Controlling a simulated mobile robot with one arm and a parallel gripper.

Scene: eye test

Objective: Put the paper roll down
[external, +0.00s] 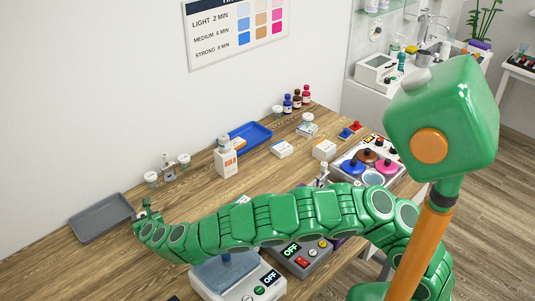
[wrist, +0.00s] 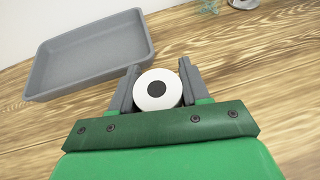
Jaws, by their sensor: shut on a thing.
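The paper roll (wrist: 146,101) is white with a dark round core and shows end-on in the wrist view. My gripper (wrist: 158,82) has its two grey fingers on either side of the roll and is shut on it.
An empty grey tray (wrist: 52,91) lies on the wooden table (external: 52,262). Devices with displays (external: 240,284) sit beneath and beside my arm. Bare wood lies right of the roll.

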